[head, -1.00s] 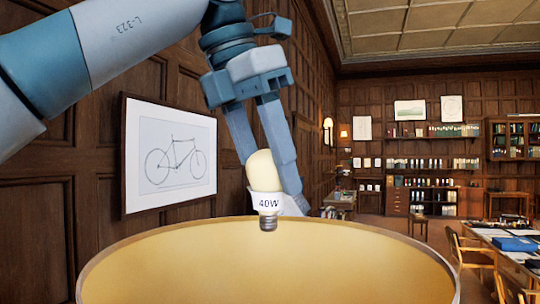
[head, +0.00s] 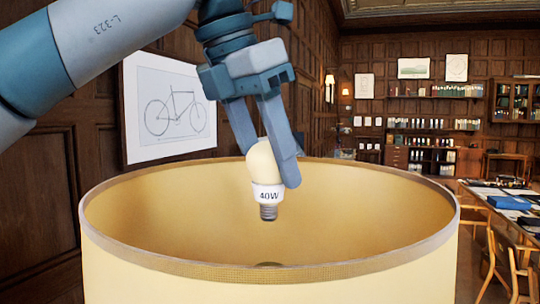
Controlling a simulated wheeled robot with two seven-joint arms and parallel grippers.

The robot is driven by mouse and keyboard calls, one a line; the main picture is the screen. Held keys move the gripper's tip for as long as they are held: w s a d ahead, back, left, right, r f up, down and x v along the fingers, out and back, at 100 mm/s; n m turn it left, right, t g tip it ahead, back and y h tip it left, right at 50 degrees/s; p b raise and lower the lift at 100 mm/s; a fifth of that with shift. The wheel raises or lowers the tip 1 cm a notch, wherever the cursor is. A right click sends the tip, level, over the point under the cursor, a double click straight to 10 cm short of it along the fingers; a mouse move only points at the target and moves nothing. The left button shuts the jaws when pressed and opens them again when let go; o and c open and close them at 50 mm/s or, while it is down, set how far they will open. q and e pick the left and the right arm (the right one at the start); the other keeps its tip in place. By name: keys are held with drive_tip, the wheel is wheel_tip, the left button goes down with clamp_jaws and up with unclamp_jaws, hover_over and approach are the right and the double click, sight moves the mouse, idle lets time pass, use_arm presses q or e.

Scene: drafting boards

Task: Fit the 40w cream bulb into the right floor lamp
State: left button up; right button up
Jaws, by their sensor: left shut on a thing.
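The cream bulb (head: 262,162) has a white collar marked 40W and a grey screw base that points down. My left gripper (head: 270,160) is shut on it, with one finger on each side of the glass. The bulb hangs over the open top of a large cream lamp shade (head: 180,283), its base seen against the shade's inner far wall. A small part of a dark round fitting (head: 268,264) shows low inside the shade, behind the near rim; the rest is hidden. My right gripper is not in view.
A framed bicycle drawing (head: 170,105) hangs on the panelled wall at left, behind my left arm. At right stand a long table (head: 480,192) with papers and a blue folder, and wooden chairs (head: 503,250). Shelves line the far wall.

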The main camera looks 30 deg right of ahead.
sight(265, 220)
use_arm(q)
wheel_tip(265, 220, down, 3)
drive_tip(key=shift+f+b, duration=0.2)
drive_tip(key=shift+b, duration=1.05)
drive_tip(key=shift+f+b, duration=0.95)
drive_tip(key=shift+f, duration=0.35)
drive_tip(key=shift+f+b, duration=0.95)
drive_tip(key=shift+f, duration=0.35)
drive_tip(key=shift+f+b, duration=0.35)
drive_tip(key=shift+f, duration=0.2)
drive_tip(key=shift+f, duration=0.3)
drive_tip(key=shift+f+b, duration=0.3)
drive_tip(key=shift+b, duration=0.15)
drive_tip(key=o, duration=0.9)
